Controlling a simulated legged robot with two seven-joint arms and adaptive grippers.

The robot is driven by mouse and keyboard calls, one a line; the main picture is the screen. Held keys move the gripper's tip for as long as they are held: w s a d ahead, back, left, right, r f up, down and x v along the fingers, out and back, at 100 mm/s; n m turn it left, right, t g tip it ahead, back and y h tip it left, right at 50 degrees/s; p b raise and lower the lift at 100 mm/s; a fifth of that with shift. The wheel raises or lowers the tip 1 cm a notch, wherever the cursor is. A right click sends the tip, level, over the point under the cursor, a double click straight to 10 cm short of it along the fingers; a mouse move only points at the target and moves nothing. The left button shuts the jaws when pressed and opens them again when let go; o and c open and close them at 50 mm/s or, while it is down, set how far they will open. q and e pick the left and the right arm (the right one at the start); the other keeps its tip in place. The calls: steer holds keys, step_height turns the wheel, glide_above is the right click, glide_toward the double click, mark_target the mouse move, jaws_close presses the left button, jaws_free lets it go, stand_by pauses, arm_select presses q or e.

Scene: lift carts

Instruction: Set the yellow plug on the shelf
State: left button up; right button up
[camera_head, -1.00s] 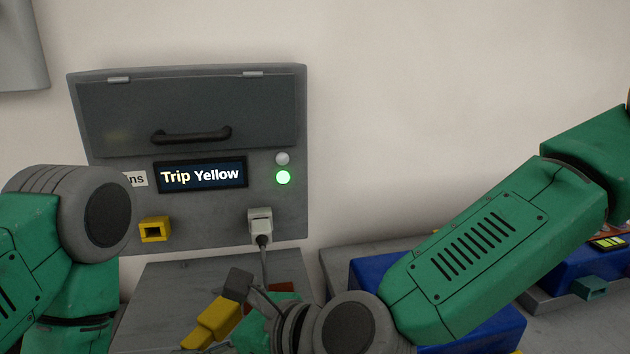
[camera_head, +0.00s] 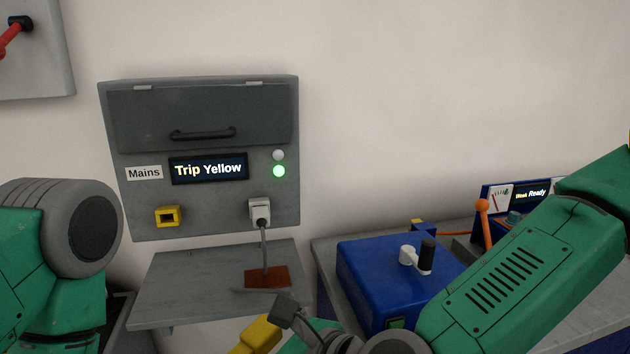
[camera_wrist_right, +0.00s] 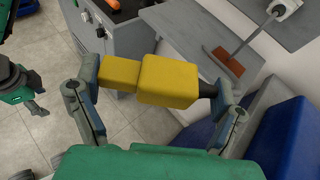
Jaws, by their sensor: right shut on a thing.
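The yellow plug (camera_head: 258,337) shows at the bottom of the head view, held by my right gripper (camera_head: 282,325). In the right wrist view the yellow plug (camera_wrist_right: 170,80) lies lengthwise between both fingers of my right gripper (camera_wrist_right: 155,82), which touch its two ends. The grey shelf (camera_head: 185,290) juts out under the Mains panel; the plug is in front of its near edge. The shelf (camera_wrist_right: 178,30) is beyond the plug in the wrist view. My left gripper is outside the head view; what appears to be it (camera_wrist_right: 28,95) shows small at the wrist view's left edge, its fingers unclear.
The Mains panel (camera_head: 140,205) reads "Trip Yellow" and has a lit green lamp and a yellow socket (camera_head: 167,216). A blue box (camera_head: 375,270) stands right of the shelf.

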steer(key=w+d+f+m+t+h, duration=0.2)
steer(key=d+f+m+h, duration=0.1)
steer(key=d, duration=0.7)
steer(key=w+d+f+m+t+h, duration=0.2)
steer(key=d+f+m+h, duration=0.1)
steer(key=d, duration=0.7)
steer(key=w+d+f+m+t+h, duration=0.1)
steer(key=w+d+f+m+h, duration=0.1)
steer(key=d, duration=0.9)
steer(key=shift+d+f+m+t+h, duration=0.1)
steer(key=shift+f+m+t+h, duration=0.1)
steer(key=shift+f+m+h, duration=0.4)
steer(key=shift+f+m+t+h, duration=0.2)
steer(key=shift+f+m+h, duration=0.1)
steer(key=shift+m+h, duration=0.5)
steer(key=shift+a, duration=0.2)
steer(key=shift+d+r, duration=0.1)
